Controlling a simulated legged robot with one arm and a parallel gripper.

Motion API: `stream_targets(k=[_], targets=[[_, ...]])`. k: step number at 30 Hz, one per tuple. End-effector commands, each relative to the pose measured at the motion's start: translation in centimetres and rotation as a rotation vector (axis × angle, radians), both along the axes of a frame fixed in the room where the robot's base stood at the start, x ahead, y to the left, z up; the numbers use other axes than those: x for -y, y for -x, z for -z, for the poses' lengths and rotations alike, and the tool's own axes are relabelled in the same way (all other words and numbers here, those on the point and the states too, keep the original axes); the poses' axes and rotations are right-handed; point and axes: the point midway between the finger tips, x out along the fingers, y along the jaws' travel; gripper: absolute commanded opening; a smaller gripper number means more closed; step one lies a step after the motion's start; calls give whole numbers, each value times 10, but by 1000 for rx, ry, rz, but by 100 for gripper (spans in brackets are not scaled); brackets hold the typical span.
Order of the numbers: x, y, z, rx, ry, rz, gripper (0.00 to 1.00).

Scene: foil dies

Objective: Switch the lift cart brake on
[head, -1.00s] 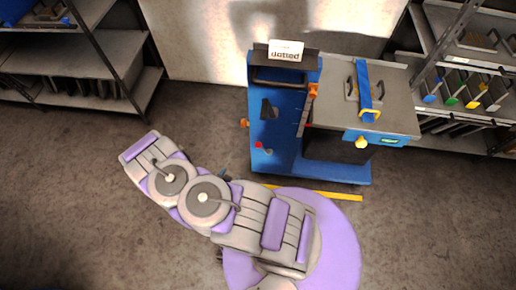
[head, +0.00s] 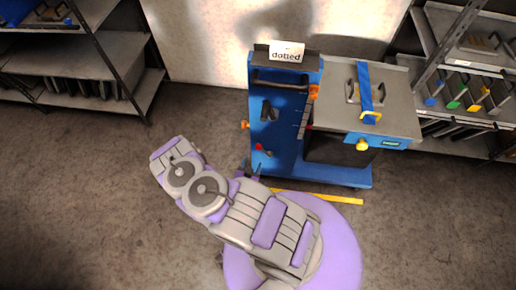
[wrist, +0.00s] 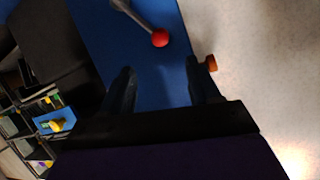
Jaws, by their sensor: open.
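The blue lift cart (head: 282,170) stands upright ahead of my arm. Low on its blue column is a lever with a red ball tip (head: 258,147); whether it is the brake is not labelled. In the wrist view the red ball (wrist: 160,39) ends a grey rod against the blue panel (wrist: 110,40). My gripper (head: 250,170) is open and empty, just below the lever in the head view. In the wrist view its two dark fingers (wrist: 160,72) are apart, with the ball beyond the gap and not between them.
An orange knob (head: 245,125) sticks out from the column's left side. The cart's grey top (head: 400,115) bears a die with a blue strap (head: 364,82). Shelving stands at left (head: 75,65) and right (head: 465,55). The floor left of the cart is clear.

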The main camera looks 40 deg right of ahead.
Motion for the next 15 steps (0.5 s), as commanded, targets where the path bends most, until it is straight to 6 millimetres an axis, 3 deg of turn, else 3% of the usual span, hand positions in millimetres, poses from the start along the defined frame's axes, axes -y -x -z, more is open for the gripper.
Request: stream_targets(k=[15], targets=[[59,-38,28,4,0,6,62]])
